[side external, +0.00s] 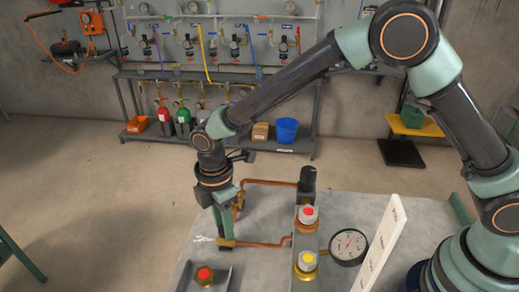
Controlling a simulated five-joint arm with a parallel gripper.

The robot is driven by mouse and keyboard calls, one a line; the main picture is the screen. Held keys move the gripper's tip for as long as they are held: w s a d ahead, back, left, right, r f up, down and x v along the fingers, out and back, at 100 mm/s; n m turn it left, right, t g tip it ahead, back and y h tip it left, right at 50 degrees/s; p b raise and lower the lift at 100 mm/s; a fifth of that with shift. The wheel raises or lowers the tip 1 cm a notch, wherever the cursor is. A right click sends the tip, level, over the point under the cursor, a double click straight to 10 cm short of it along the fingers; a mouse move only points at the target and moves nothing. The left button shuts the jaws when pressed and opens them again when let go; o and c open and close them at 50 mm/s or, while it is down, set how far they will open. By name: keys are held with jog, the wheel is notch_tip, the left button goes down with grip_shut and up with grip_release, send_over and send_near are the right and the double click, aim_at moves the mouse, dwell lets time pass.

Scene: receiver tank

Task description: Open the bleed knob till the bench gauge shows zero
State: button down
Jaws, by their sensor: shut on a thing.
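My gripper (225,232) points down at the left of the bench and is shut on what looks like the bleed knob, at a brass fitting (228,243) on the copper pipe. The fingers hide most of the knob, so its turn cannot be seen. The bench gauge (348,246) has a round white dial and black rim and lies to the right of the fittings. Its needle is too small to read. A red-topped fitting (309,213) and a yellow-topped brass fitting (307,261) stand between my gripper and the gauge.
A tray (222,280) at the front left holds a red-topped brass part (204,274). A dark upright cylinder (308,180) stands behind the fittings. A white lettered board (383,246) stands right of the gauge. Shelves with a blue bucket (287,130) are far behind.

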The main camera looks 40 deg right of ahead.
jog(key=c, duration=0.5)
grip_release()
jog(key=shift+c, duration=0.2)
jog(key=shift+r, duration=0.15)
notch_tip(320, 180, up, 12)
jog(key=shift+w, duration=0.25)
